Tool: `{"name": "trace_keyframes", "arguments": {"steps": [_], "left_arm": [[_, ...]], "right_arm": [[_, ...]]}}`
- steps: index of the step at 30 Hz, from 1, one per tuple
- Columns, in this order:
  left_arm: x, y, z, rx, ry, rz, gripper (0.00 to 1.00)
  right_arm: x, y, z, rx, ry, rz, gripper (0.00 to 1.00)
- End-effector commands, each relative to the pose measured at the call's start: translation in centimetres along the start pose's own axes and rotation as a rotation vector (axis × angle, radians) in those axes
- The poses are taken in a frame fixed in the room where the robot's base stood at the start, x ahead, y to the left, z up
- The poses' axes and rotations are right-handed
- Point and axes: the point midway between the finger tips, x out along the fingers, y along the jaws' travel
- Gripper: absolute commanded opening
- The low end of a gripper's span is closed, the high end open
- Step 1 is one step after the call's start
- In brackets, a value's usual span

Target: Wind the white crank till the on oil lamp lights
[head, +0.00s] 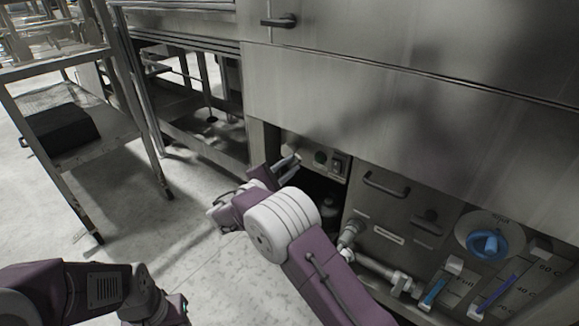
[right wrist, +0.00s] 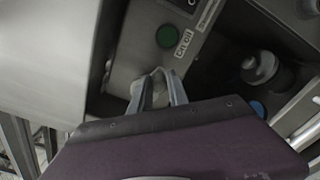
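The panel low on the machine carries a round, dull green lamp (head: 320,156). In the right wrist view the green lamp (right wrist: 166,37) sits beside an "On oil" label (right wrist: 184,42) and shows no clear glow. My right gripper (head: 291,164) is at the panel's left part. In the right wrist view its fingers (right wrist: 160,76) stand around a pale, whitish piece (right wrist: 158,92), seemingly the white crank. Whether they grip it or only surround it, I cannot tell. The crank is hidden in the head view. My left gripper (head: 181,306) is low at the bottom edge, its fingers unclear.
A dark switch (head: 337,166) is right of the lamp. A drawer handle (head: 386,186), pipe (head: 375,265), blue dial (head: 487,244) and blue levers (head: 433,293) lie to the right. A metal rack (head: 121,136) with a black box (head: 62,128) stands left. Floor between is clear.

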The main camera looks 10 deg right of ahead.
Motion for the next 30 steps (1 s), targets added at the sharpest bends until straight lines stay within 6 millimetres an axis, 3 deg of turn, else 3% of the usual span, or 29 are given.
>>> {"name": "trace_keyframes", "arguments": {"steps": [2, 11, 14, 24, 30], "left_arm": [[0.0, 0.0, 0.0, 0.000, 0.000, 0.000, 0.41], [-0.1, 0.0, 0.0, 0.000, 0.000, 0.000, 0.41], [-1.1, 0.0, -0.1, 0.000, 0.000, 0.000, 0.41], [-4.7, 0.1, -0.5, 0.000, 0.000, 0.000, 0.41], [-4.8, 0.1, -0.5, 0.000, 0.000, 0.000, 0.41]], "right_arm": [[0.0, -0.1, -0.1, -0.002, 0.001, 0.000, 0.41], [-0.1, 0.1, 0.0, -0.001, 0.000, 0.001, 0.41], [-1.3, 0.4, 0.1, -0.003, 0.003, 0.003, 0.41], [-8.2, 0.3, 0.1, -0.003, 0.002, 0.002, 0.41], [-9.1, -0.1, 0.0, -0.001, 0.000, 0.000, 0.41]]}}
